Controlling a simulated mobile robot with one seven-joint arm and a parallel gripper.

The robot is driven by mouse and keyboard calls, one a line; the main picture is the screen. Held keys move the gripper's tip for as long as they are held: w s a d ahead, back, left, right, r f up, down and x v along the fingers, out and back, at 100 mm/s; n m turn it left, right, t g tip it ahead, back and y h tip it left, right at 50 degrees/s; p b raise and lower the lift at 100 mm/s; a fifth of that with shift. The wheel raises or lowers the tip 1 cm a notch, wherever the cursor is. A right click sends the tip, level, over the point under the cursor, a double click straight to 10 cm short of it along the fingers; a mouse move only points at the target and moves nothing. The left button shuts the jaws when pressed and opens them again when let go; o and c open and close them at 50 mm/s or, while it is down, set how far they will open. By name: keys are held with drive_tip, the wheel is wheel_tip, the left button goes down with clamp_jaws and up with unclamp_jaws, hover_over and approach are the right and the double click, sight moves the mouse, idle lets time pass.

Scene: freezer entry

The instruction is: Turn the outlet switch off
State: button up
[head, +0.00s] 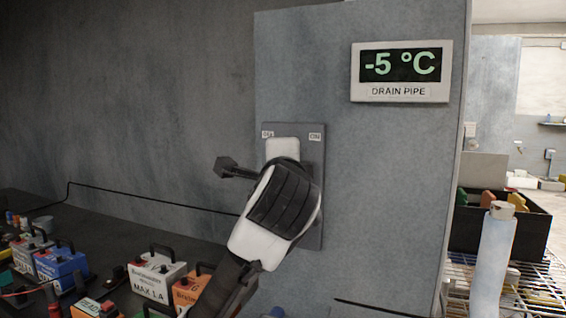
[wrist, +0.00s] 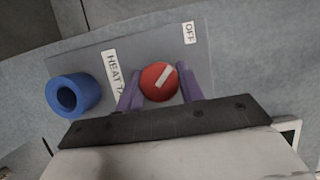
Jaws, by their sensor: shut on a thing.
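The switch plate (head: 313,160) is a grey panel on the pale wall block, with small labels at its top corners; the right one reads ON. In the wrist view the plate (wrist: 206,62) shows an OFF label (wrist: 189,33), a partly covered HEAT TA... label (wrist: 112,72) and a round red knob (wrist: 155,75) with a white pointer mark. The mark points to the upper right, roughly toward the OFF side. My gripper (wrist: 159,90) is shut on the knob, a purple finger on each side. In the head view my gripper (head: 285,200) hides the knob.
A blue hollow cylinder (wrist: 72,95) sticks out beside the knob. A DRAIN PIPE display (head: 400,72) reading -5 °C hangs above right. Battery-like boxes (head: 157,278) stand low at left. A wire shelf with a dark crate (head: 535,228) and a pale roll (head: 493,255) is at right.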

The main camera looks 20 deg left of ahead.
idle(0.3)
drive_tip(key=o, duration=1)
drive_tip(key=b+v, duration=0.3)
drive_tip(key=v, duration=1.1)
drive_tip(key=shift+w, duration=0.1)
